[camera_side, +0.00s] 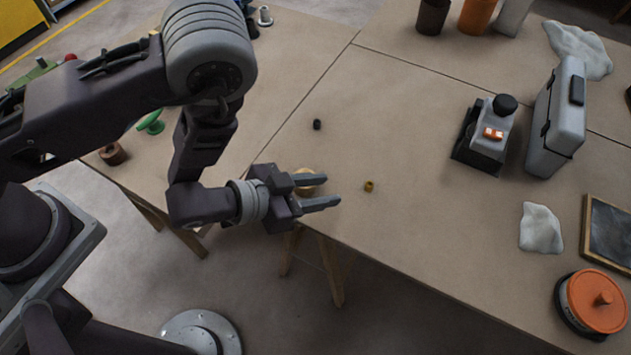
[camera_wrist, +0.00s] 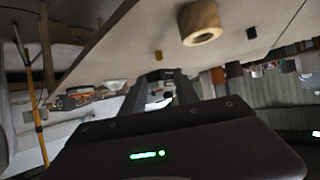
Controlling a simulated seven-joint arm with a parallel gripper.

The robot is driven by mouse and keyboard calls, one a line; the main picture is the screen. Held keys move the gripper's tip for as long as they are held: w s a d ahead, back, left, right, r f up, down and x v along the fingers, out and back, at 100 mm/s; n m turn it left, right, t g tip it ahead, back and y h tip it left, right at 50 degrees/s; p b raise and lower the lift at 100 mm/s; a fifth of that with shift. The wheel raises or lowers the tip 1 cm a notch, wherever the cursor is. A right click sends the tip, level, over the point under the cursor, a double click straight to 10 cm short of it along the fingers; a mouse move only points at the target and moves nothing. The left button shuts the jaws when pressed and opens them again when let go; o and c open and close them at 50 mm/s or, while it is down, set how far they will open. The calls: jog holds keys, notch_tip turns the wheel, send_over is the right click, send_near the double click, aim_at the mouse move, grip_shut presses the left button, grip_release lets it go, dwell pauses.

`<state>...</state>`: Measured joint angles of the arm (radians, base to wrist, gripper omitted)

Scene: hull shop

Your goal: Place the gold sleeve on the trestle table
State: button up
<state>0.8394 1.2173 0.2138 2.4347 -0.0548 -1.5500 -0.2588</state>
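The gold sleeve (camera_side: 369,186), a small short cylinder, stands on the trestle table (camera_side: 440,215) near its front edge. It also shows in the wrist view (camera_wrist: 158,55), where the table top appears upside down. My gripper (camera_side: 331,191) is open at the table's front edge, with its fingers pointing right towards the sleeve. The sleeve is apart from the fingertips, and nothing shows between the fingers. In the wrist view my gripper (camera_wrist: 166,86) has its fingers apart.
A tan ring (camera_wrist: 201,22) lies on the table behind my gripper, partly hidden in the side view (camera_side: 304,174). A small black piece (camera_side: 317,124) lies farther back. A grey device (camera_side: 488,135), a grey case (camera_side: 556,120) and an orange-lidded pot (camera_side: 595,302) stand to the right.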

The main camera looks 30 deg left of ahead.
jog(key=shift+s+r, duration=0.1)
jog(key=shift+s, duration=0.05)
jog(key=w+a+r+n+y, duration=0.1)
jog(key=w+a+r+n, duration=0.15)
jog(key=r, duration=0.25)
jog(key=w+a+r+n+y, duration=0.1)
jog(key=w+a+r+y, duration=0.1)
jog(key=w+a+r, duration=0.3)
jog(key=s+a+r+n+g+y, duration=0.1)
jog(key=s+a+r, duration=0.15)
jog(key=r, duration=0.25)
jog(key=s+a+r+n+g, duration=0.1)
jog(key=a+r, duration=0.2)
jog(key=r, duration=0.3)
jog(key=s+a+r+g+y, duration=0.1)
jog(key=s+a+r, duration=0.1)
jog(key=s, duration=0.5)
jog(key=s+a+r+n+y, duration=0.1)
jog(key=s+a+r, duration=0.2)
jog(key=s+a, duration=0.2)
jog(key=s+a+r+g, duration=0.1)
jog(key=s+a+r, duration=0.2)
jog(key=s, duration=0.7)
jog(key=shift+a+g+y, duration=0.3)
jog(key=shift+a+y, duration=0.1)
jog(key=shift+a, duration=0.3)
